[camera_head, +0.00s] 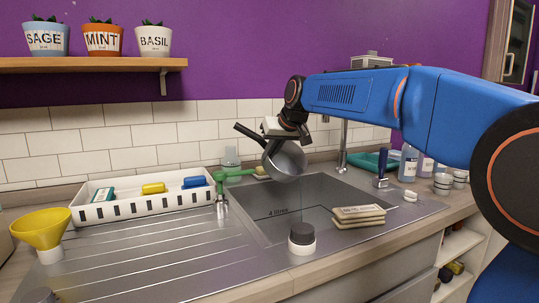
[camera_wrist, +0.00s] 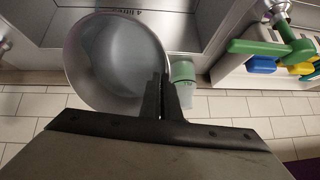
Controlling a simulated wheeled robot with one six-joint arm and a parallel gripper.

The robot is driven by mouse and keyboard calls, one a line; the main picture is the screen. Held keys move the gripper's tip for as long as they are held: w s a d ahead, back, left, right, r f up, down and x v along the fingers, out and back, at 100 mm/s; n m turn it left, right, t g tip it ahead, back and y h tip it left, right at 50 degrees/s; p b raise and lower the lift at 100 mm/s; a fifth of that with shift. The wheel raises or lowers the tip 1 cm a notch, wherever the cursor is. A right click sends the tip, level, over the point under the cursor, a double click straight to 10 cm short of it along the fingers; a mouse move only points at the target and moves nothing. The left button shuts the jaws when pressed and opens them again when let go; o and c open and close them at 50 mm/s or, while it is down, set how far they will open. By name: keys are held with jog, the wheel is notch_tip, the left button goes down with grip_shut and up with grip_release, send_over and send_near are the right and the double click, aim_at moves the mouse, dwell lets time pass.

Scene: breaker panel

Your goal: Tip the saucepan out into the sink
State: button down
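The grey saucepan (camera_head: 285,160) hangs tilted above the sink (camera_head: 318,196), with its dark handle pointing up and left. My gripper (camera_head: 287,135) is at the pan's upper edge and appears shut on it. In the wrist view, the fingers (camera_wrist: 165,100) are close together at the rim of the saucepan (camera_wrist: 112,62), whose grey inside faces the camera. The exact grip point is hidden, and I cannot tell whether anything is in the pan. The sink also shows behind the pan in the wrist view (camera_wrist: 205,12), with a "4 litres" mark on it.
A white rack (camera_head: 140,207) with coloured items stands left of the sink. A dark-capped jar (camera_head: 301,238) stands at the front edge, and stacked pale blocks (camera_head: 358,215) lie at the right. The tap (camera_head: 342,150) stands behind.

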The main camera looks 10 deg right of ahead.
jog(key=shift+s+d+r+t+y, duration=0.3)
jog(key=shift+s+t+y, duration=0.15)
jog(key=shift+t, duration=0.25)
dwell(1.7)
jog(key=shift+s+d+t+y, duration=0.35)
jog(key=shift+s+t, duration=0.2)
jog(key=shift+t, duration=0.1)
jog(key=shift+s+d+t+y, duration=0.35)
jog(key=shift+s+t, duration=0.2)
jog(key=shift+t, duration=0.1)
dwell(4.3)
